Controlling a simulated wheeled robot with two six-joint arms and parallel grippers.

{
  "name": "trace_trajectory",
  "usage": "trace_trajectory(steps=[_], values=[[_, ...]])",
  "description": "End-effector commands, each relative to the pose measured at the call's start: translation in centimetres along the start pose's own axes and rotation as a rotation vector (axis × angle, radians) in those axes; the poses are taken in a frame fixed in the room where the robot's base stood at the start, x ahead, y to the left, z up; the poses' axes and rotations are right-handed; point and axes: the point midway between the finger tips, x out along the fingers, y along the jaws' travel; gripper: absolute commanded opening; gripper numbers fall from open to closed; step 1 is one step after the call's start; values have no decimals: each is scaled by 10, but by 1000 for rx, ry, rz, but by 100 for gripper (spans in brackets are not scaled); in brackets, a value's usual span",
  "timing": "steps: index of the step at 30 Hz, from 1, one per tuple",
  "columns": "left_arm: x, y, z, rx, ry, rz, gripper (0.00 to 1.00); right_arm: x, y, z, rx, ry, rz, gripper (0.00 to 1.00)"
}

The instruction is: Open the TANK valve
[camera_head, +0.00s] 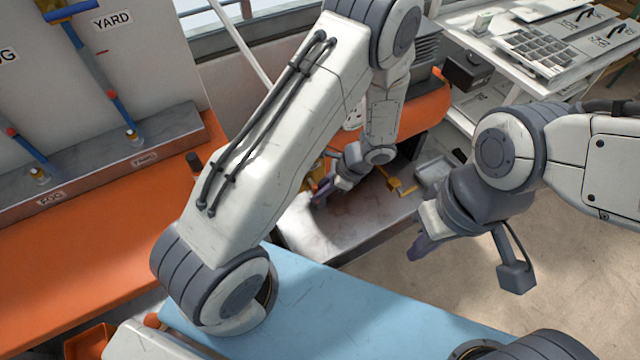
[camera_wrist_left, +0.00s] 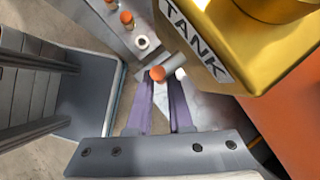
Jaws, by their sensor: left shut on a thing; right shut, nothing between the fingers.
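The yellow block with the TANK label (camera_wrist_left: 195,40) fills the upper right of the left wrist view. Just below the label is a short grey valve lever (camera_wrist_left: 143,75) with an orange round end. My left gripper (camera_wrist_left: 160,84) has its purple fingers closed on this lever. In the head view my left gripper (camera_head: 320,193) is low beside the orange machine, and the valve there is mostly hidden by my arm. My right gripper (camera_head: 417,247) is shut and empty, hanging over the floor right of the grey bench.
A grey bracket (camera_wrist_left: 112,30) with orange knobs is close to the lever. In the head view a grey benchtop (camera_head: 335,240) and a yellow fitting (camera_head: 399,184) lie near my left gripper. A white table (camera_head: 510,70) with trays stands at the back right. The floor at right is clear.

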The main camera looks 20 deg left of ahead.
Motion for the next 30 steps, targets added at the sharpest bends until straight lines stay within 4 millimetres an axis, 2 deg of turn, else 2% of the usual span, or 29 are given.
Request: trace_trajectory(steps=[1,3,14,15,25,30], values=[[-3,-1,2,9,-22,10,0,-8,0,0,0,0,0,0],[-2,-1,1,16,-43,22,0,-10,-1,0,0,0,0,0],[0,0,1,23,-59,31,0,-9,-1,0,0,0,0,0],[0,0,1,23,-59,31,30,-9,-1,0,0,0,0,0],[-1,0,0,22,-57,31,31,-9,-1,0,0,0,0,0],[-19,-2,-1,22,-55,26,31,-9,-1,0,0,0,0,0]])
